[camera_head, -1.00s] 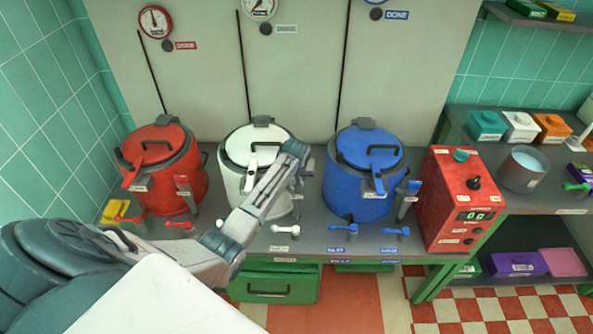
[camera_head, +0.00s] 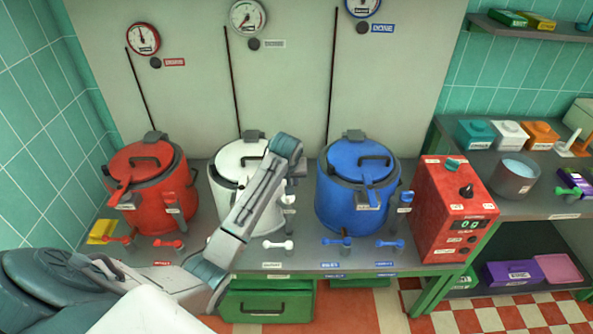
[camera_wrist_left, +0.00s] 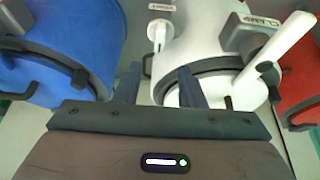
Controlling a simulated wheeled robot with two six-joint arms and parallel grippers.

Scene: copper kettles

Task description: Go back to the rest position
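The red kettle (camera_head: 150,180), white kettle (camera_head: 235,163) and blue kettle (camera_head: 357,190) stand in a row on the grey counter (camera_head: 300,262), all with lids on. My left arm reaches in from the lower left and crosses in front of the white kettle. Its wrist bends down between the white and blue kettles; its fingertips are hard to make out there. In the left wrist view my left gripper (camera_wrist_left: 160,82) has its two dark fingers apart with nothing held between them. The white kettle (camera_wrist_left: 205,45) is just beyond the fingers. My right gripper is not in view.
A red control box (camera_head: 452,215) stands right of the blue kettle. Small coloured valve handles line the counter front, including a white one (camera_head: 278,245). A side shelf at right holds a grey pot (camera_head: 514,177) and several coloured boxes. Gauges hang on the back wall.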

